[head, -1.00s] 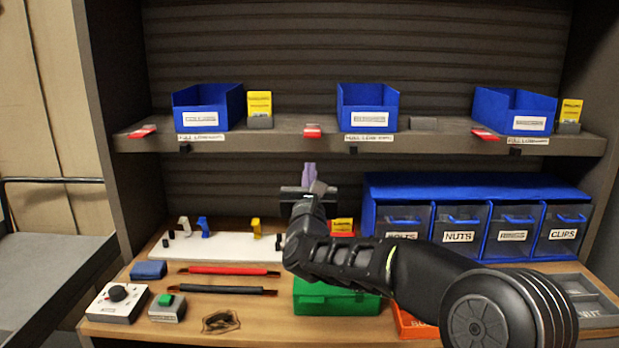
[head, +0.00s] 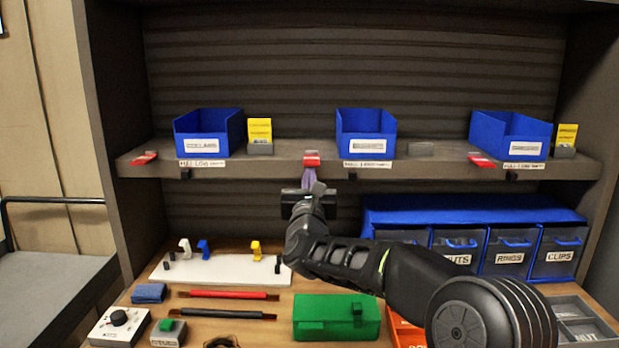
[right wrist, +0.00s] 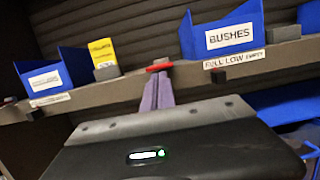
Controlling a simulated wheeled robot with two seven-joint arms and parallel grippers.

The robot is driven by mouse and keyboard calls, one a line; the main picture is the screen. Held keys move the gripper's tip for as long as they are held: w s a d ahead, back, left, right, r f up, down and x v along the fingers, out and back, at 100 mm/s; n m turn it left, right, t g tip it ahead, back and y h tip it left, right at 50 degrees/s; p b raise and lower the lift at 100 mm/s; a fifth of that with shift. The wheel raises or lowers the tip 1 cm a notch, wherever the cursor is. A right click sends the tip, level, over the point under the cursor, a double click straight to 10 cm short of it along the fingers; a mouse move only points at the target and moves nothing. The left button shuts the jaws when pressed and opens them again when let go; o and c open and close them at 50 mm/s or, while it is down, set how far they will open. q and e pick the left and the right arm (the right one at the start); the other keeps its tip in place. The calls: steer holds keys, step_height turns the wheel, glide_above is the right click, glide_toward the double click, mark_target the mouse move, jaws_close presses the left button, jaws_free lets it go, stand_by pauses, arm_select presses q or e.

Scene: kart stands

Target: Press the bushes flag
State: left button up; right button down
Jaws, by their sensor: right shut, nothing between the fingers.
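The blue bushes bin (head: 366,147) stands in the middle of the shelf. Its label reads BUSHES in the right wrist view (right wrist: 229,37). The bushes flag (head: 311,158) is a small red tab on the shelf's front edge, left of that bin's "FULL LOW EMPTY" strip. It also shows in the right wrist view (right wrist: 159,66). My right gripper (head: 309,174) is shut and empty, its purple fingers pointing up just below the flag. In the right wrist view the fingertips (right wrist: 158,80) meet the flag's lower edge; I cannot tell if they touch. My left gripper is not in view.
Other red flags sit at the shelf's left (head: 144,158) and right (head: 482,160). A yellow card (head: 260,130) stands beside the left bin (head: 208,145). Below are a green box (head: 336,318), labelled drawers (head: 508,255) and tools on the bench.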

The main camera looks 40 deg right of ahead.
steer(key=shift+r+p, duration=0.35)
steer(key=shift+p, duration=0.05)
step_height(320, 180, up, 3)
steer(key=g+p, duration=0.1)
steer(key=g+y+p, duration=0.1)
steer(key=p, duration=0.1)
steer(key=shift+s+a+f+y, duration=0.15)
steer(key=shift+y, duration=0.15)
steer(key=shift+r+p, duration=0.3)
steer(key=shift+p, duration=0.1)
step_height(320, 180, up, 6)
glide_above(309, 163)
steer(key=shift+w+d, duration=0.25)
steer(key=shift+f, duration=0.15)
steer(key=shift+s+f, duration=0.1)
